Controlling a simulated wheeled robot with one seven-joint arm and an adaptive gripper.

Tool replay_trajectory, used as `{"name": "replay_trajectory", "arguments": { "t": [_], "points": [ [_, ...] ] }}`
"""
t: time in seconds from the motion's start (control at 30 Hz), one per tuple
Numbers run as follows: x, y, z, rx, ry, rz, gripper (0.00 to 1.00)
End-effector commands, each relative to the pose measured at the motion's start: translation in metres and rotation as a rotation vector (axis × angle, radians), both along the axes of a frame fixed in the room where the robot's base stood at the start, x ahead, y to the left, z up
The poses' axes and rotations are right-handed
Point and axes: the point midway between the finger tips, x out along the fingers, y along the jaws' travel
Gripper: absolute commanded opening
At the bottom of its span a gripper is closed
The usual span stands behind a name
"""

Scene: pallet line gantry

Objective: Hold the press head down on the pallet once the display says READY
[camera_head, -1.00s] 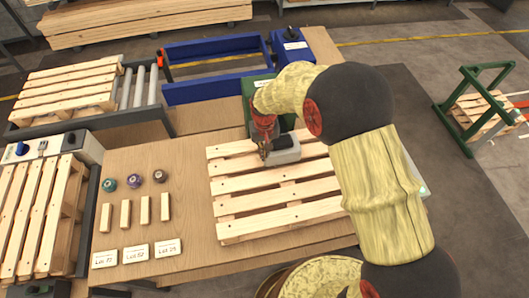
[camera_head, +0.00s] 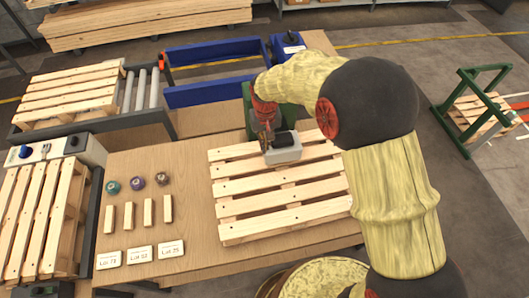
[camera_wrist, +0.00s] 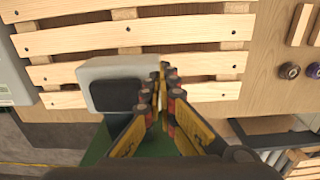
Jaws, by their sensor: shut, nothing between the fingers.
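The pallet (camera_head: 285,210) of pale wood slats lies flat on the wooden bench. The press head (camera_head: 283,154), a grey block with a black pad on top, is over the pallet's far edge; I cannot tell whether it touches the slats. It also shows in the wrist view (camera_wrist: 118,73). My gripper (camera_head: 267,146) is shut and empty, with its fingertips (camera_wrist: 162,72) at the side of the press head. Contact is unclear. A green press frame (camera_head: 249,98) stands behind, partly hidden by my arm. No readable READY text shows.
Three round knobs (camera_head: 137,183), several wooden blocks (camera_head: 150,211) and lot cards (camera_head: 139,255) lie left of the pallet. A grey box (camera_wrist: 12,75) is at the wrist view's left edge. Blue rails (camera_head: 213,93) and a roller conveyor (camera_head: 141,95) are behind.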

Motion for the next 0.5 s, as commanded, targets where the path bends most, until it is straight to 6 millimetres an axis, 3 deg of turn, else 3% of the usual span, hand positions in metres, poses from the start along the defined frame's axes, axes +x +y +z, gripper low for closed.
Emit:
{"name": "replay_trajectory", "arguments": {
  "t": [0.2,0.5],
  "points": [
    [0.002,0.000,0.041,0.003,-0.005,0.000,0.00],
    [0.001,0.000,0.061,0.001,-0.004,0.000,0.00]
  ]
}}
